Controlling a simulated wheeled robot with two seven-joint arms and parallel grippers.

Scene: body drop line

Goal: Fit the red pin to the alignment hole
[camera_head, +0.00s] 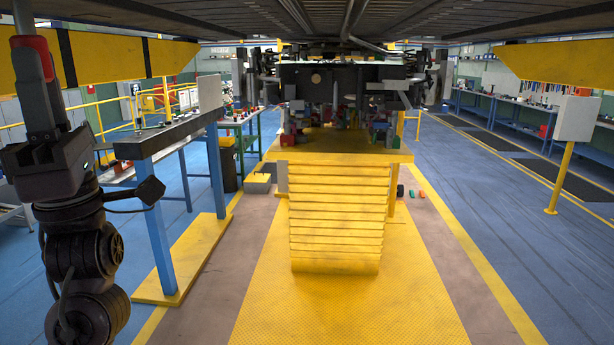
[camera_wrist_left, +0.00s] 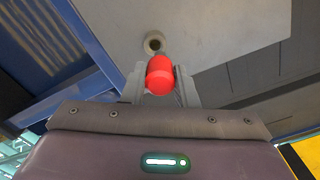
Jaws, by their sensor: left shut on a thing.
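The red pin (camera_wrist_left: 160,76) is held between the two grey fingers of my left gripper (camera_wrist_left: 162,84) in the left wrist view. Its rounded red end faces the camera. The alignment hole (camera_wrist_left: 154,43), a round opening with a pale rim, is in a grey panel (camera_wrist_left: 215,35) just above the pin in that picture. The pin appears apart from the hole; the depth between them is unclear. In the head view my left gripper (camera_head: 38,75) points upward at the far left, with the red pin (camera_head: 42,45) between its fingers. My right gripper is not in view.
A yellow beam (camera_head: 110,60) and the dark underside of a body (camera_head: 250,18) hang overhead. A blue-legged bench (camera_head: 170,135) stands right of my left arm. A yellow lift table (camera_head: 340,200) is in the centre, with clear yellow floor (camera_head: 350,310) before it.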

